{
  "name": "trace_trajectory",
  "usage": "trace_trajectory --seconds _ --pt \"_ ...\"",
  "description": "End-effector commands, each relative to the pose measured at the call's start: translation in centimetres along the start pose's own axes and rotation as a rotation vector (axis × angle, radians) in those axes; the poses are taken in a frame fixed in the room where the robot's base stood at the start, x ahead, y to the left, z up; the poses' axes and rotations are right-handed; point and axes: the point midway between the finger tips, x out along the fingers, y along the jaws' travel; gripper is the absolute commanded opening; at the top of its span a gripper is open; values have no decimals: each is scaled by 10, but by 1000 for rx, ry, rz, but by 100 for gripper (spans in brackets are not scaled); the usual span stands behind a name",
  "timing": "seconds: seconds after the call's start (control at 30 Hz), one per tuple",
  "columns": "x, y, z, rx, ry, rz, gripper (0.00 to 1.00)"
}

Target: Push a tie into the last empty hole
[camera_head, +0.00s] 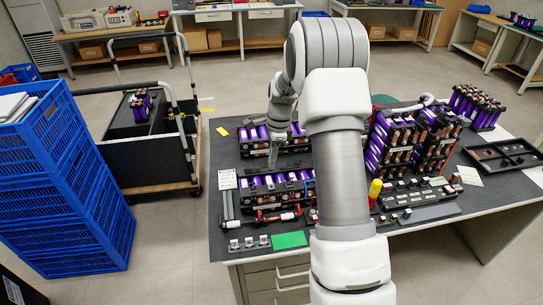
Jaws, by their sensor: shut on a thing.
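My gripper (273,164) points down over the left part of the dark workbench (225,145), at the rear edge of the front battery module. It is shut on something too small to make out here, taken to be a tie. The front battery module (268,200) lies flat with a row of purple cells and small pale and copper pieces on top. A second flat module (252,140) lies behind it, partly behind my gripper. The holes are too small to tell apart, and my arm hides the right end of both modules.
Upright battery modules (405,140) stand on the right of the bench. A black divided tray (503,154) lies at the far right. A green pad (289,240) and a red-handled tool (277,216) lie at the front. Blue crates (70,180) and a cart (150,160) stand left.

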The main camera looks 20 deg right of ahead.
Motion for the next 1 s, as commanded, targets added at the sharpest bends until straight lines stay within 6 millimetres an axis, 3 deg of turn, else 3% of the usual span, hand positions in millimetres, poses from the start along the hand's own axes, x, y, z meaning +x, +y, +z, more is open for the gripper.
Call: trace_trajectory --seconds 0.6,1.0 --pt "60 0 -7 0 0 1 0" --pt "65 0 -8 0 0 1 0"
